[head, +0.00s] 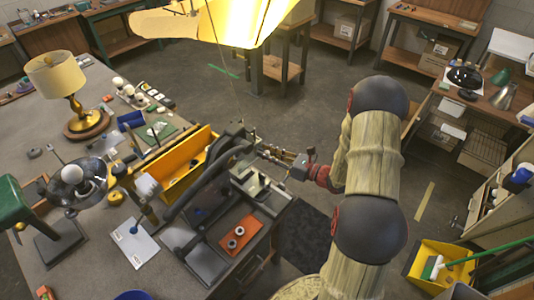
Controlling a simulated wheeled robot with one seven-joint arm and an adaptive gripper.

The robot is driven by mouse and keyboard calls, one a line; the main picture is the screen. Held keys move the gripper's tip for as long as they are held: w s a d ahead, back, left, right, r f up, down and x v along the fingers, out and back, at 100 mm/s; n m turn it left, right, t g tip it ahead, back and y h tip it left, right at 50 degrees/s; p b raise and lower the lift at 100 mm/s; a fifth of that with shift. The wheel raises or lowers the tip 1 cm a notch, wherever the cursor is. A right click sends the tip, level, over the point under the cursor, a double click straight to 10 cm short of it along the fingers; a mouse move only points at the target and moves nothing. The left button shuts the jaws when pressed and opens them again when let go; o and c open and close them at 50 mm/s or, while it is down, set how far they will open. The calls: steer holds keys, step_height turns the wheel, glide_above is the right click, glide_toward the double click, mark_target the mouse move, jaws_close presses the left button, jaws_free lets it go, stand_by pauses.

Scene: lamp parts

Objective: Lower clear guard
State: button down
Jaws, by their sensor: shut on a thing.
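A bench machine (247,178) with a grey metal body stands at the right edge of the workbench. My gripper (268,153) reaches in from the right at the machine's upper right side. It is shut on a small part there, which looks like the edge of the clear guard. The guard's see-through panel is too faint and small to make out, so its angle cannot be told. My fingers hide part of the hold.
A yellow bin (178,165) and a thick dark curved hose (205,180) lie left of the machine. A brass lamp (65,85) and lamp parts crowd the workbench (30,108). A bright hanging lamp (240,22) is overhead. Open floor (300,110) lies behind.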

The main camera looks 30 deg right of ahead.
step_height(320, 180, down, 10)
steer(key=b, duration=0.4)
steer(key=shift+r+b, duration=0.1)
steer(key=shift+b, duration=0.3)
steer(key=c, duration=2)
jaws_free()
steer(key=shift+d+f, duration=0.1)
steer(key=shift+f, duration=0.1)
steer(key=o, duration=0.3)
steer(key=shift+r, duration=0.1)
steer(key=shift+s, duration=0.1)
steer(key=v, duration=1.1)
steer(key=shift+s+d, duration=0.25)
steer(key=shift+s, duration=0.1)
